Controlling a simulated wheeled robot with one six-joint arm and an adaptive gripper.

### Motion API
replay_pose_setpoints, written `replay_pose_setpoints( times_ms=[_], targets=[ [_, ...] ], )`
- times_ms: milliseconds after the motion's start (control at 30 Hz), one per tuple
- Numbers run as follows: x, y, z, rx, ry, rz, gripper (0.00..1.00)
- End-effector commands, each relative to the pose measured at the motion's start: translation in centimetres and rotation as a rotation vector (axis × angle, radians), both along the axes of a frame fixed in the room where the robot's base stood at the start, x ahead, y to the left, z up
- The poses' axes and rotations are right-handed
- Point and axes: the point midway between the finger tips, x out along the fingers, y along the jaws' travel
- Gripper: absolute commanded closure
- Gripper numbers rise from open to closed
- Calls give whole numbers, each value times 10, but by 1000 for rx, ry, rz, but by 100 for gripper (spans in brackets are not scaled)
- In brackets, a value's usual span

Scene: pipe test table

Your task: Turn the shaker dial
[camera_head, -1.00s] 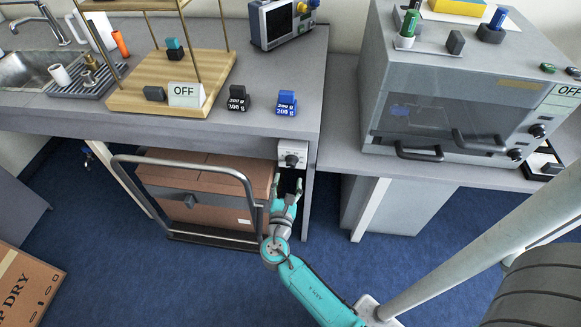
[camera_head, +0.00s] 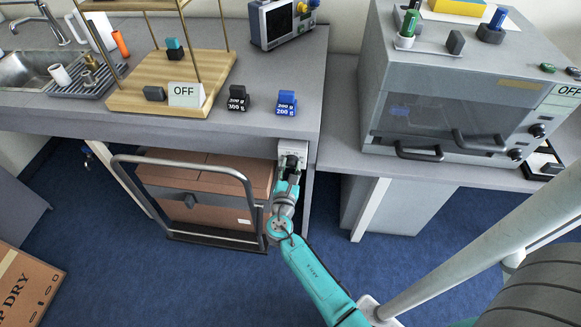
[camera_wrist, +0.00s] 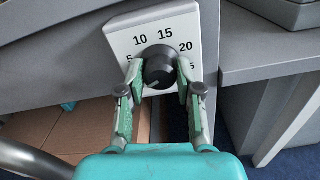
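The shaker dial is a round black knob (camera_wrist: 158,68) on a white panel (camera_wrist: 185,28) marked 5, 10, 15, 20 and a partly covered number at the right. In the head view the panel (camera_head: 293,147) sits under the bench top at its right end, and my gripper partly covers it. My gripper (camera_wrist: 159,72) is up at the knob, one green fingertip on its left side and one on its right. The fingers are spread about as wide as the knob. I cannot tell whether they touch it.
A cart handle (camera_head: 190,166) and cardboard boxes (camera_head: 205,200) stand left of my arm under the bench. A bench leg (camera_head: 308,205) is just right of my gripper. A grey oven-like cabinet (camera_head: 440,105) stands on the right bench.

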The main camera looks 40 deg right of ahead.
Motion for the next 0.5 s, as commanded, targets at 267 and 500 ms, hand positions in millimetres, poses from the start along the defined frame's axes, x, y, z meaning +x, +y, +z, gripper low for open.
replay_pose_setpoints(
  times_ms=[267,500],
  targets=[
    [0,0,0,6,-8,0,100],
    [0,0,0,58,-74,0,100]
  ],
)
